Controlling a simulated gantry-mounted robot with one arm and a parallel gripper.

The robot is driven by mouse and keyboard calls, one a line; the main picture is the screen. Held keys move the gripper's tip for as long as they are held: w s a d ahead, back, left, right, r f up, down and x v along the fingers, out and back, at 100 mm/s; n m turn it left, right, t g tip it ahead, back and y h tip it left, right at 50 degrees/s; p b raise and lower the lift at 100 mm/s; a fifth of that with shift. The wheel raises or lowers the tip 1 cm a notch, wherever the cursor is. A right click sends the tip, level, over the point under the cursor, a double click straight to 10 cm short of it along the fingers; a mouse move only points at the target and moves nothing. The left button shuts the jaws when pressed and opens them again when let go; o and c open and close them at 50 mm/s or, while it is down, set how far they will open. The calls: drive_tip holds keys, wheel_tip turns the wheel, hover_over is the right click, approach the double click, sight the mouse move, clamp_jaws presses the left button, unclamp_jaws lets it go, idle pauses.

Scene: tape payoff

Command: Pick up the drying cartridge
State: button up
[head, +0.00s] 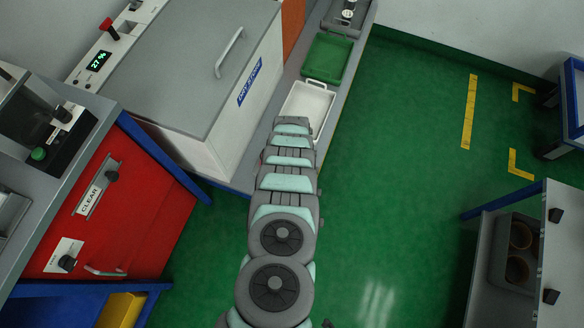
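I cannot make out a drying cartridge for certain in the head view. A large grey-lidded cabinet (190,50) stands at the upper left, its lid shut, with a handle on top and a blue label on its front. My arm reaches from the bottom middle up toward a white tray (308,103) beside the cabinet. The arm's far end is at the tray's near edge and covers part of it. My gripper is hidden, so its fingers and anything in them cannot be seen.
A green tray (327,58) lies behind the white one. A red panel (130,215) marked CLEAR is at left. A display (99,61) reads 27 %. A bench with a dark holder (515,250) stands at lower right. Green floor (400,170) between is clear.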

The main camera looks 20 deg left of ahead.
drive_tip(key=shift+s+f, duration=0.1)
drive_tip(key=shift+f, duration=0.25)
drive_tip(key=shift+r, duration=0.1)
drive_tip(key=shift+c, duration=0.4)
clamp_jaws()
